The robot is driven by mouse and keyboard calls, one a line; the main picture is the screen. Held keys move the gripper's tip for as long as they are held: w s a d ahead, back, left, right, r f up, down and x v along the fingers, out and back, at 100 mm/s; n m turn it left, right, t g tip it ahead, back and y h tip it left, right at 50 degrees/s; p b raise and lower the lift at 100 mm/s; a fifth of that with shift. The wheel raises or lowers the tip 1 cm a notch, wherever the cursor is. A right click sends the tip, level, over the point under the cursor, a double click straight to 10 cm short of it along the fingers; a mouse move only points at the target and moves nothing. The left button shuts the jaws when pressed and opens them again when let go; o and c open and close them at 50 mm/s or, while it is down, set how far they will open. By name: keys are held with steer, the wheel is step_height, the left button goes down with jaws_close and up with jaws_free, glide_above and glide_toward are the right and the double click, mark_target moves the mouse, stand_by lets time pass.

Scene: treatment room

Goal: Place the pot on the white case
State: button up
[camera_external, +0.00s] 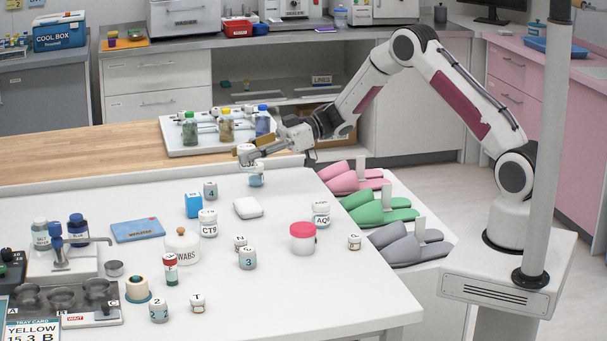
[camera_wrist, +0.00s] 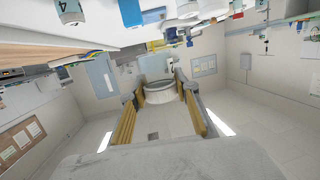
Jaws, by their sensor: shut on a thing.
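My gripper (camera_external: 247,159) is shut on a small whitish pot (camera_external: 243,149) above the far edge of the white table. In the wrist view, the pot (camera_wrist: 160,92) shows as a round, pale thing between the yellow-padded fingers (camera_wrist: 158,100). The fingers hide part of it in the external view. The white case (camera_external: 248,208) is a low, rounded white block on the table, nearer the camera than my gripper and apart from it. Its top looks bare.
A blue-bodied jar (camera_external: 256,179) stands just below my gripper. A jar marked 4 (camera_external: 210,191), a blue box (camera_external: 193,205) and a CTS jar (camera_external: 208,224) stand left of the case. A red-lidded tub (camera_external: 303,237) stands to its right. A tray with bottles (camera_external: 190,149) lies behind.

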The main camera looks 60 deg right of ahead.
mark_target(247, 171)
steer(key=shift+f, duration=2.6)
steer(key=shift+f, duration=1.9)
steer(key=shift+f, duration=0.1)
steer(key=o, duration=1.1)
steer(key=shift+d, duration=0.1)
steer(key=v, duration=1.2)
